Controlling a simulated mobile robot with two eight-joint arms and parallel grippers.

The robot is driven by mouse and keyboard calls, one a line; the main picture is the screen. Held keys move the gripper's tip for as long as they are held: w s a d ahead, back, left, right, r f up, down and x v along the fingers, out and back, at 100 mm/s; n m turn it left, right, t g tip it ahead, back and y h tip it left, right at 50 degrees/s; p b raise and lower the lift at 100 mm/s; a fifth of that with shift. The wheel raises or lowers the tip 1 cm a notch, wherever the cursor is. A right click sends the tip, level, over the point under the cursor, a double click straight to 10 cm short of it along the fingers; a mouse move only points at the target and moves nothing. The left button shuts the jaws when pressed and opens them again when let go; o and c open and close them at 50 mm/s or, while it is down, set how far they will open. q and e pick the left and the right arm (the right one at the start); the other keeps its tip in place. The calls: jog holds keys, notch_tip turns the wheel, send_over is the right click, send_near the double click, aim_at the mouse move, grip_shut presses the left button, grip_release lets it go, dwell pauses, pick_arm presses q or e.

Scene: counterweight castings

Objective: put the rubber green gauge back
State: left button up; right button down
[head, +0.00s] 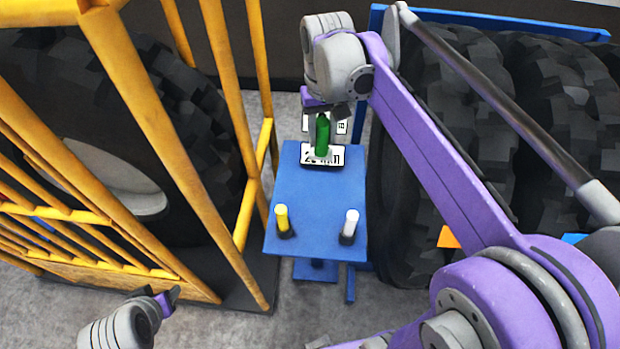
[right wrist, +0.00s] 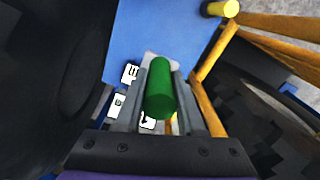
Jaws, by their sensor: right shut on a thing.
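The green gauge (head: 323,138), a green cylinder, is held upright in my right gripper (head: 321,116), over the far end of a blue stand top (head: 310,190). In the right wrist view the green gauge (right wrist: 160,88) sits between the two grey fingers of the right gripper (right wrist: 158,90). Its lower end is at a white label plate with dark print (head: 335,157); I cannot tell whether it touches the stand. My left gripper (head: 165,297) is at the lower left, away from the stand; its jaw opening is not clear.
A yellow gauge (head: 282,219) and a white gauge (head: 351,224) stand in dark holders on the stand's near half. A yellow cage (head: 160,120) with a large tyre is close on the left. Large dark tyres (head: 560,110) stand on the right. The stand's middle is clear.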

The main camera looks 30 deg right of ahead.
aim_at(324, 156)
jog(key=f, duration=0.1)
jog(key=f+b, duration=0.1)
jog(key=f, duration=0.3)
jog(key=shift+w+f+b, duration=0.15)
jog(key=shift+w+b, duration=0.2)
jog(key=shift+w, duration=0.05)
jog(key=shift+s+f+b, duration=0.45)
jog(key=shift+s+f, duration=0.5)
jog(key=shift+w+f, duration=0.2)
jog(key=shift+f, duration=1.45)
jog(key=shift+w+f, duration=0.15)
jog(key=shift+f, duration=1.5)
jog(key=shift+w+f, duration=0.2)
jog(key=shift+f, duration=1.45)
pick_arm(q)
jog(key=f, duration=0.1)
jog(key=s+f, duration=0.1)
jog(key=f, duration=0.1)
jog(key=s+f, duration=0.1)
jog(key=f, duration=0.1)
jog(key=shift+s, duration=0.1)
pick_arm(e)
jog(key=shift+f+b, duration=0.1)
jog(key=shift+b, duration=0.2)
pick_arm(q)
jog(key=shift+f, duration=0.1)
pick_arm(e)
jog(key=c, duration=0.5)
grip_release()
